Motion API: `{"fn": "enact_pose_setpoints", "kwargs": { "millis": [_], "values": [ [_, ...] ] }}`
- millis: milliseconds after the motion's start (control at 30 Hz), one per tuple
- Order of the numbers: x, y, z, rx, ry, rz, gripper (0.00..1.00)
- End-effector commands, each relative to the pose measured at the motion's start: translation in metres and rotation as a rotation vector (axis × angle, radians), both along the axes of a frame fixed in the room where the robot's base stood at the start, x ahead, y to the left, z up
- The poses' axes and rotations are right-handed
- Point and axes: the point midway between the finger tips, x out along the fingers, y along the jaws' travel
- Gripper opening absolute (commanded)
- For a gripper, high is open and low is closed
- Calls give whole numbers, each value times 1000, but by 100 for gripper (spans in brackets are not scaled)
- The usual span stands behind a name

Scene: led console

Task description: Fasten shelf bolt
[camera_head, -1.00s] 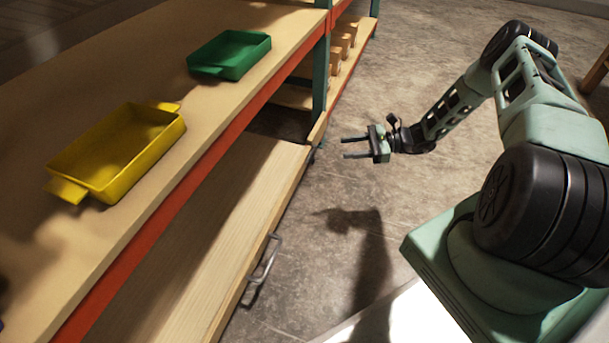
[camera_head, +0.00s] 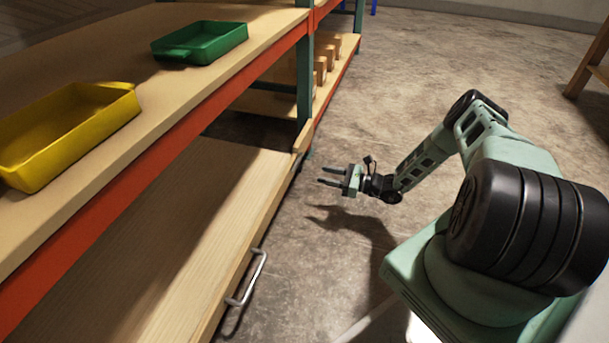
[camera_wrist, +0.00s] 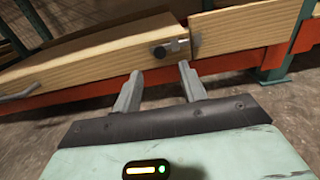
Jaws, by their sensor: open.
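The shelf bolt (camera_wrist: 171,48) is a small dark metal piece on the front edge of the lower wooden shelf (camera_wrist: 95,64) in the wrist view. It sits at the shelf's right end, beside the seam with another wooden board (camera_wrist: 245,38). I cannot tell whether the bolt crosses the seam. In the head view the lower shelf (camera_head: 165,250) shows, but the bolt is too small to make out clearly. My gripper (camera_head: 321,175) is open and empty, in front of the shelf's far end. In the wrist view its fingers (camera_wrist: 158,68) point at the shelf edge, below the bolt and apart from it.
A metal handle (camera_head: 247,279) sticks out from the lower shelf's front. A green tray (camera_head: 200,42) and a yellow tray (camera_head: 65,132) stand on the upper shelf. A teal post (camera_head: 305,85) and an orange beam (camera_head: 170,140) frame the rack.

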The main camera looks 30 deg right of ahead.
Motion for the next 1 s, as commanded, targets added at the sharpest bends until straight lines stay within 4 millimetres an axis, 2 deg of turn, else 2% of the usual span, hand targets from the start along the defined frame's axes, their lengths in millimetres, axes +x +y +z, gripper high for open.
{"fn": "enact_pose_setpoints", "kwargs": {
  "millis": [200, 400, 833, 867, 1000],
  "values": [
    [35, 29, -4, 0, -3, 4, 42],
    [57, 45, -2, -1, -2, 3, 42],
    [65, 51, 0, -1, -1, 1, 42],
    [65, 51, 0, -1, -1, 1, 39],
    [65, 51, 0, -1, -1, 1, 0]
  ]
}}
